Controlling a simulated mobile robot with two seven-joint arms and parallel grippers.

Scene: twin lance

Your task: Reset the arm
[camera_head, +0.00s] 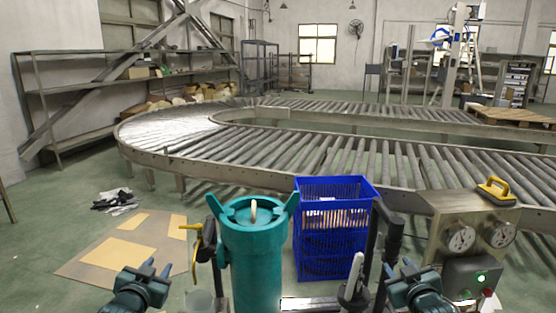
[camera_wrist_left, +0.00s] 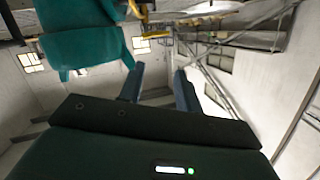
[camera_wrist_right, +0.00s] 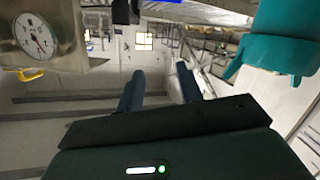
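My left gripper (camera_head: 148,268) is at the lower left of the head view, left of a teal canister (camera_head: 255,262). In the left wrist view its two fingers (camera_wrist_left: 160,82) stand apart with nothing between them. My right gripper (camera_head: 402,270) is at the lower right of the head view, in front of a metal gauge box. In the right wrist view its fingers (camera_wrist_right: 160,88) are also apart and empty. Neither gripper touches anything that I can see. The canister also shows in the left wrist view (camera_wrist_left: 85,45) and the right wrist view (camera_wrist_right: 275,40).
A blue crate stack (camera_head: 332,240) stands behind the canister. The gauge box (camera_head: 475,235) carries a yellow-handled item (camera_head: 495,191). Black upright levers (camera_head: 388,235) stand between crate and right gripper. A roller conveyor (camera_head: 330,155) curves behind. Flat cardboard (camera_head: 95,270) lies on the floor at left.

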